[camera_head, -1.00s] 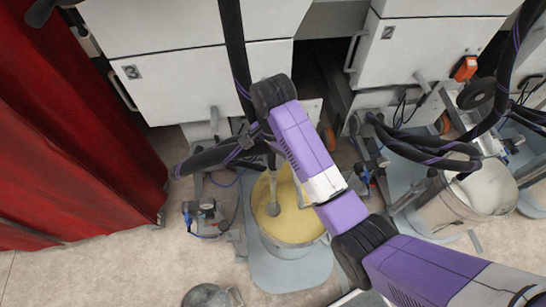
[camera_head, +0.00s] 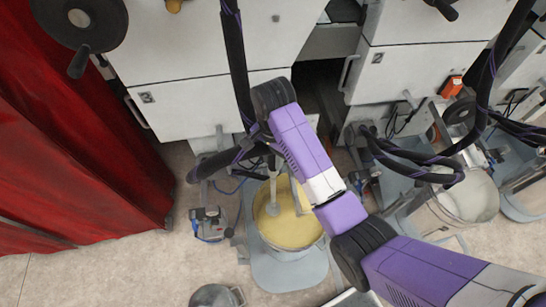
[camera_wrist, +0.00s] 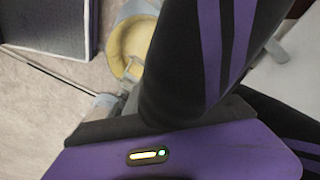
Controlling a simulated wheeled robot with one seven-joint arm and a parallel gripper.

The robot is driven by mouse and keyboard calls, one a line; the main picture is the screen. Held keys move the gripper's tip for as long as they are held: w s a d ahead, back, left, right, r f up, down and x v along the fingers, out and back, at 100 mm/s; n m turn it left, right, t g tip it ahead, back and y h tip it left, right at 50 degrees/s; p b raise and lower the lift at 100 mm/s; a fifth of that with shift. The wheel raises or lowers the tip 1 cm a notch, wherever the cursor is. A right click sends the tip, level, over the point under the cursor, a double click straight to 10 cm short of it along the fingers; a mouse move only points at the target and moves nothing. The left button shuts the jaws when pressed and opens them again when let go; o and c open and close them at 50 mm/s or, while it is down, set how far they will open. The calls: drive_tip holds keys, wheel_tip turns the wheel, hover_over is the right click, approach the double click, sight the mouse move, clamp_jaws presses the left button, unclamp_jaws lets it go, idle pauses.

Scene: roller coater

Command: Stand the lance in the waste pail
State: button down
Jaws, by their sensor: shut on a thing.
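My gripper (camera_head: 264,134) is at the end of the purple arm, mostly hidden by its wrist in the head view. It is shut at the top of the grey lance (camera_head: 272,188), where a black, purple-striped hose (camera_head: 235,55) joins. The lance hangs near upright, its knobbed lower end over or in a pail of yellow paint (camera_head: 303,236). I cannot tell if the tip touches the paint. The hose (camera_wrist: 205,55) crosses the wrist view over my purple gripper body; the fingertips are hidden. The yellow pail (camera_wrist: 121,66) shows behind. I cannot tell which pail is the waste pail.
A grey metal pail (camera_head: 212,297) stands at the bottom edge. A pail of white paint (camera_head: 470,200) is at right among looping hoses. A small pump (camera_head: 209,224) is left of the yellow pail. White machine cabinets (camera_head: 190,105) and a red curtain (camera_head: 90,150) bound the floor.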

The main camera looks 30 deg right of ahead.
wheel_tip(320, 180, up, 11)
drive_tip(key=p, duration=1)
drive_tip(key=shift+f, duration=0.15)
drive_tip(key=shift+r, duration=1.3)
